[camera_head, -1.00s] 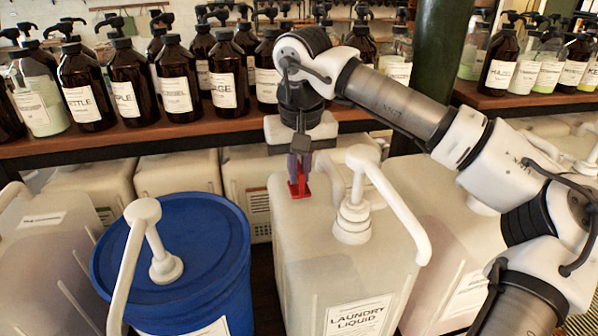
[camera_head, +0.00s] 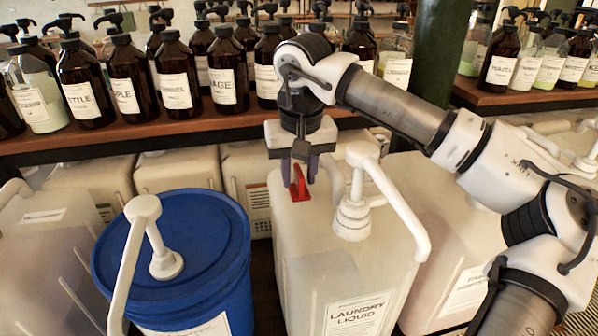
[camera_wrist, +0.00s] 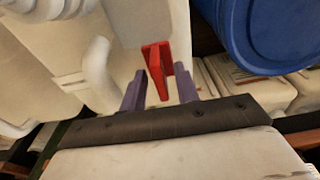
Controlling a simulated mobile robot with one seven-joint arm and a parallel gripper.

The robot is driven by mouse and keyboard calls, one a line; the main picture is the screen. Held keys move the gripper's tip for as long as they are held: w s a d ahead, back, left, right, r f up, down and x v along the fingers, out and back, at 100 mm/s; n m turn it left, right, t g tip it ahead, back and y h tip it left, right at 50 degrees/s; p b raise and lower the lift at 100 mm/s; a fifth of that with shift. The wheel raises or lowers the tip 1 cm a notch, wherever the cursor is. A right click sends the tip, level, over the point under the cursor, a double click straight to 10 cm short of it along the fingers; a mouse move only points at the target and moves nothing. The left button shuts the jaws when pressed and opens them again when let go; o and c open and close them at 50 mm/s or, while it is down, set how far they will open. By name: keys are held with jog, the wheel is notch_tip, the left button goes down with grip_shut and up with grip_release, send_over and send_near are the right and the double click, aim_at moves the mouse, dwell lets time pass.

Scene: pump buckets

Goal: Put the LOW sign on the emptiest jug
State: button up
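The red sign (camera_head: 299,187) stands on top of the white jug labelled LAUNDRY LIQUID (camera_head: 305,240), near its back left corner and left of the pump (camera_head: 353,215). No lettering on the sign is readable. My gripper (camera_head: 299,172) is just above and behind the sign, with its purple fingers spread apart. In the wrist view the red sign (camera_wrist: 157,70) shows between and beyond the two fingers, with gaps on both sides. The liquid levels in the jugs are hard to make out.
A blue bucket (camera_head: 220,235) with a white pump stands left of the jug. Another white jug (camera_head: 445,260) is at right, partly behind my arm. Behind is a wooden shelf (camera_head: 150,135) with brown pump bottles. More pale jugs (camera_head: 100,180) stand beneath it.

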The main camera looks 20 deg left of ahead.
aim_at(301, 175)
notch_tip(301, 175, up, 12)
jog(key=s+b, duration=0.1)
jog(key=b, duration=0.1)
jog(key=shift+s+d, duration=0.15)
jog(key=shift+d, duration=0.25)
